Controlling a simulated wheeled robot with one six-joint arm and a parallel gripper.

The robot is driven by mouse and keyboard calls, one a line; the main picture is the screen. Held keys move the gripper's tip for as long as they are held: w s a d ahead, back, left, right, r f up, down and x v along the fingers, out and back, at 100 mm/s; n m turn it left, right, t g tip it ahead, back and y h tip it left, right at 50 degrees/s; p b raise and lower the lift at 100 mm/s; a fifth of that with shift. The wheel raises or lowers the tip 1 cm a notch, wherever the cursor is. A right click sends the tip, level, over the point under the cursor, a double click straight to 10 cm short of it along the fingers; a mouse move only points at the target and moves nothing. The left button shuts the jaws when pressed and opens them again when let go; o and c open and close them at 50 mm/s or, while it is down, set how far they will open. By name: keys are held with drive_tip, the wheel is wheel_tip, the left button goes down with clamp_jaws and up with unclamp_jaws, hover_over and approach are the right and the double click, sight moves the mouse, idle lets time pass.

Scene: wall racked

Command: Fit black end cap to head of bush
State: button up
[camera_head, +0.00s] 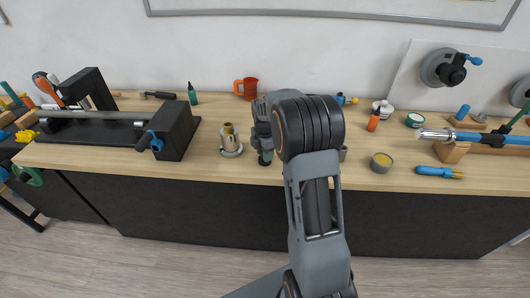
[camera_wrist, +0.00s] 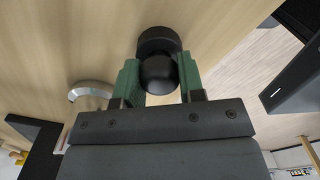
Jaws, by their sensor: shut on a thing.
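My gripper (camera_head: 264,150) is just right of the bush in the head view, pointing down near the front edge of the bench. In the wrist view its two green fingers (camera_wrist: 158,78) are shut on the round knob of the black end cap (camera_wrist: 158,41), whose wider disc shows beyond them. The cap shows only as a small dark shape (camera_head: 265,161) in the head view; I cannot tell whether it touches the bench. The bush (camera_head: 229,140), pale with a brass-coloured top, stands upright on a round base, apart from the cap.
A black bench fixture (camera_head: 173,132) stands to the left. A curved silver piece (camera_wrist: 90,90) shows left of the fingers in the wrist view.

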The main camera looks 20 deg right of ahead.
drive_tip(key=shift+f, duration=0.2)
drive_tip(key=o, duration=0.9)
